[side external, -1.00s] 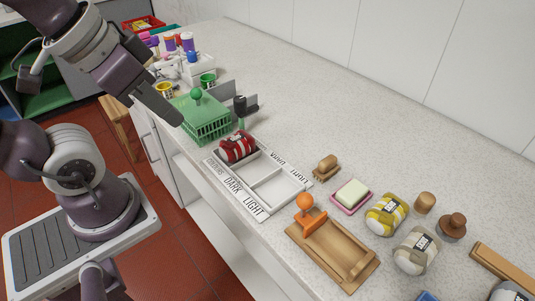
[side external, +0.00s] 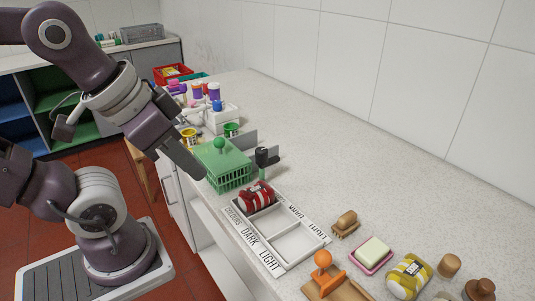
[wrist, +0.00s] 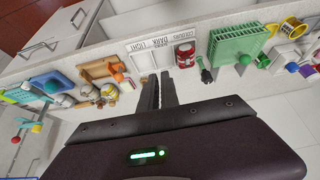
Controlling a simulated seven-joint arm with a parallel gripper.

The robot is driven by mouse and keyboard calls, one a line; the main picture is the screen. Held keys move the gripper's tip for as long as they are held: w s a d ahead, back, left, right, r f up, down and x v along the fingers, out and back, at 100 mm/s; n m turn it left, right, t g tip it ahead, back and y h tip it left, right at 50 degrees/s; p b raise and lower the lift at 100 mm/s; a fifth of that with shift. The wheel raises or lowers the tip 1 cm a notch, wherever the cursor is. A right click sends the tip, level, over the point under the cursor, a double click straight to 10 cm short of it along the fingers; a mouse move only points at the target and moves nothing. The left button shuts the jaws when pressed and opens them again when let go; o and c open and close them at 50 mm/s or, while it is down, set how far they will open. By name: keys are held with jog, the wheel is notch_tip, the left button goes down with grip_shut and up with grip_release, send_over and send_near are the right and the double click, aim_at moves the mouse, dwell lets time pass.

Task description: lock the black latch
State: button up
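The black latch (side external: 266,157) stands upright on the counter, against grey plates behind the green basket. It also shows in the wrist view (wrist: 206,75), right of my fingers, with a small green part by it. Its locked state is too small to tell. My gripper (side external: 203,177) hangs in front of the green basket in the side view, left of the latch and apart from it. In the wrist view, my gripper (wrist: 159,76) has a narrow gap between its two fingers and nothing in it.
The green basket (side external: 224,172) with a ball-knob lid stands close to my fingers. A white sorting tray (side external: 268,235) holds a red striped roll (side external: 257,197). A wooden board with an orange knob (side external: 322,260) lies at the front. The counter behind the tray is clear.

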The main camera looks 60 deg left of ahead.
jog(key=o, duration=0.7)
jog(key=shift+g+h, duration=0.3)
jog(key=shift+g, duration=0.3)
jog(key=w, duration=0.1)
jog(key=w+r, duration=0.1)
jog(key=w, duration=0.1)
jog(key=w+a, duration=0.1)
jog(key=shift+w+a+r, duration=0.1)
jog(key=shift+w+r, duration=0.15)
jog(key=shift+w, duration=0.15)
jog(key=shift+o, duration=0.9)
jog(key=w+a+f+g, duration=0.1)
jog(key=w+a, duration=0.4)
jog(key=w, duration=0.5)
jog(key=shift+f+g, duration=0.3)
jog(key=shift+g, duration=0.3)
jog(key=g, duration=0.2)
send_over(262, 150)
notch_tip(262, 150, down, 7)
jog(key=shift+a+f, duration=0.1)
jog(key=shift+a, duration=0.05)
notch_tip(262, 150, down, 6)
jog(key=shift+r, duration=0.1)
jog(key=shift+f, duration=0.65)
grip_shut()
